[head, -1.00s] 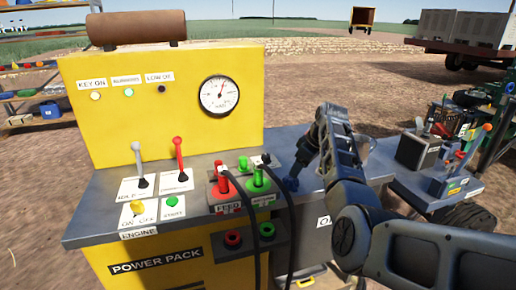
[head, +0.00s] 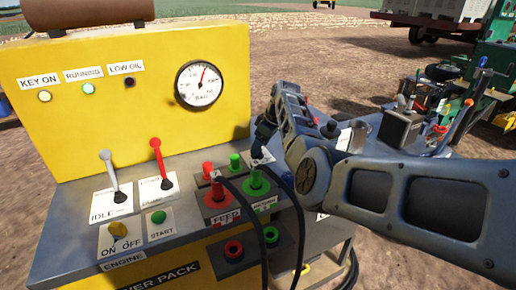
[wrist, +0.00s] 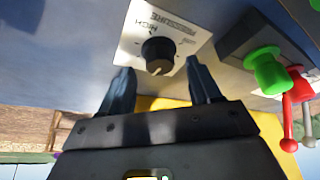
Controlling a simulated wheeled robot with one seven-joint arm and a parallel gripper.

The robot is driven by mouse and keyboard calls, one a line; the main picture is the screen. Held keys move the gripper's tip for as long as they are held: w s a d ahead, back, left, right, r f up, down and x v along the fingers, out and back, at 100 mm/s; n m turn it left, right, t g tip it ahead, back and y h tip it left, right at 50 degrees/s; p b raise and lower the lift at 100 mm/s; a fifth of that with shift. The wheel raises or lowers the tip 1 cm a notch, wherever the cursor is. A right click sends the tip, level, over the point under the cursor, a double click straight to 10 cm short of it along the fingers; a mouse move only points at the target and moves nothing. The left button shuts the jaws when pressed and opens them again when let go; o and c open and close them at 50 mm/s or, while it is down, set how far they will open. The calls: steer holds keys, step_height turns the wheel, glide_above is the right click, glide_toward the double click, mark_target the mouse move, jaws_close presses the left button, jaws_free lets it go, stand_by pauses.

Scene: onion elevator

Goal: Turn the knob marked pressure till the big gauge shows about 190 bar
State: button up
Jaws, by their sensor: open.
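The black pressure knob (wrist: 158,52) sits on a white plate (wrist: 185,28) marked PRESSURE and HIGH in the wrist view. A pale pointer line shows on it. My gripper (wrist: 159,70) is open, one finger low on each side of the knob, with gaps between; depth is hard to judge.
Red (head: 216,190) and green (head: 256,182) hose couplings with black hoses stand close by the gripper. Left of them are a red-handled lever (head: 157,160), a grey lever (head: 110,172), a yellow key switch (head: 118,229) and a green start button (head: 158,216).

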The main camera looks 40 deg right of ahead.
steer(key=shift+x, duration=1.25)
steer(key=c, duration=1)
